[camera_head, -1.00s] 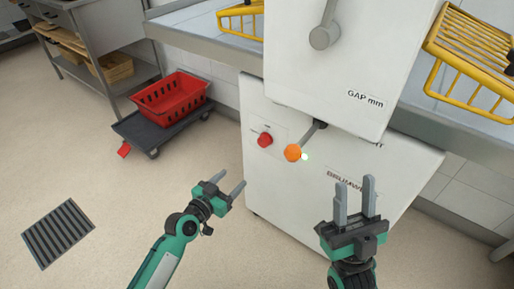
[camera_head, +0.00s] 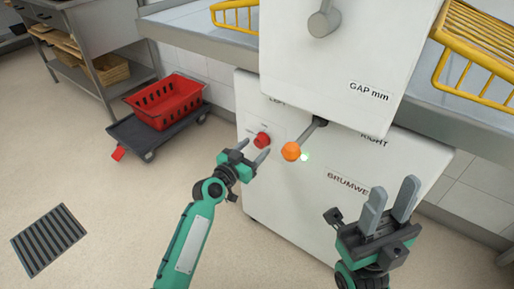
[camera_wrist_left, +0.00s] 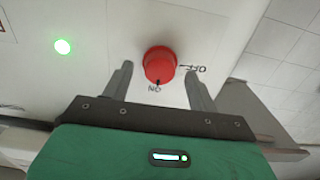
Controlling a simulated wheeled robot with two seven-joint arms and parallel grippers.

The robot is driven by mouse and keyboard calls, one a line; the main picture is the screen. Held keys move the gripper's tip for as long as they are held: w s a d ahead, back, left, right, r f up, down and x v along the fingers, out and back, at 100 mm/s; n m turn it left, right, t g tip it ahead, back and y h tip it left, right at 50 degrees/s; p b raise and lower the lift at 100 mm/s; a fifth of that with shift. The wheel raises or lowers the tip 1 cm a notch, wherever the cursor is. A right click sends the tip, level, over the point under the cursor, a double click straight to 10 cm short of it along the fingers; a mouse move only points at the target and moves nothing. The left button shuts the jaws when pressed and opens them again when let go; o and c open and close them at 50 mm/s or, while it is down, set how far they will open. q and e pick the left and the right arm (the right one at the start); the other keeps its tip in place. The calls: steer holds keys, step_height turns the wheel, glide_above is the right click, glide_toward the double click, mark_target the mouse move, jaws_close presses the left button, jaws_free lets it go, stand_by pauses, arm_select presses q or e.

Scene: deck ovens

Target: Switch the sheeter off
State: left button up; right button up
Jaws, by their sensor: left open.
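The sheeter (camera_head: 300,190) is a white machine with a red rotary knob (camera_head: 262,139) on its front panel. In the left wrist view the red knob (camera_wrist_left: 160,65) shows a dark mark at the ON label; OFF is printed to its right. A green light (camera_wrist_left: 62,46) glows on the panel. My left gripper (camera_head: 252,152) is open just in front of the knob, with its fingers on either side of it in the wrist view; I cannot tell whether they touch it. My right gripper (camera_head: 390,203) is open and empty, in front of the sheeter's right side.
A lever with an orange ball (camera_head: 290,151) sticks out right of the knob, close to my left gripper. Yellow wire guards (camera_head: 470,50) stand at the sides above. A red crate (camera_head: 165,100) sits on a dark dolly at left. The floor between is clear.

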arm_select(q)
steer(key=shift+x, duration=0.9)
steer(key=shift+w+d, duration=0.1)
steer(key=shift+w, duration=0.05)
steer(key=c, duration=1)
